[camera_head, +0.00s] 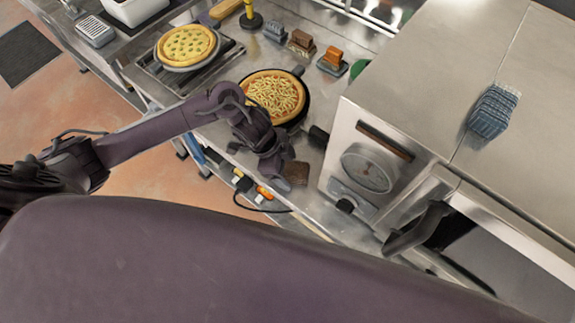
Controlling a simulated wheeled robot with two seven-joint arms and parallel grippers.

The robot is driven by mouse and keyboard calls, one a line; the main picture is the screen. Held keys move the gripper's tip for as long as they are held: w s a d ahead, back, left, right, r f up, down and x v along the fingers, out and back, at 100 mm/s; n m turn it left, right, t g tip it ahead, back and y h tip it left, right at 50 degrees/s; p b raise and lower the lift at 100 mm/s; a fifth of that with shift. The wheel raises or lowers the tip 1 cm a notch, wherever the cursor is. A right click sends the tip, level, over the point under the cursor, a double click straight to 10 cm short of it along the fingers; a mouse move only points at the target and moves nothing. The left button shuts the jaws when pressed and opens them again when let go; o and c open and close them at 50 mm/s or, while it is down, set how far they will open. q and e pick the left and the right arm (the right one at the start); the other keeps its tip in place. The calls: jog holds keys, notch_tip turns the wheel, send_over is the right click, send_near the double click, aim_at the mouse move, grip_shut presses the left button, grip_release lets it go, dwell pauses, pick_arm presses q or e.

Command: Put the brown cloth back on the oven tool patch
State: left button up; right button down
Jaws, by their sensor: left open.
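A brown cloth (296,173) lies on the steel counter strip near the front edge, left of the oven. My left gripper (273,170) is open and just beside its left side; the arm's wrist is above. I cannot tell whether a finger touches the cloth. The oven tool patch is not clearly marked out in view. My right gripper is not in view.
A pizza in a black pan (275,94) is behind my left wrist. A second pizza (186,46) sits on a burner. The oven (375,165) stands right, with a blue cloth (493,110) on top. Small brown (302,41) and orange (333,60) blocks stand behind.

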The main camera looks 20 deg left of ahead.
pick_arm(q)
jog(key=shift+p+v, duration=1)
jog(key=shift+v, duration=0.2)
jog(key=shift+p+v, duration=0.85)
jog(key=shift+v, duration=1.7)
jog(key=b+v, duration=0.2)
jog(key=v, duration=0.5)
jog(key=shift+r, duration=0.4)
jog(key=shift+a, duration=0.1)
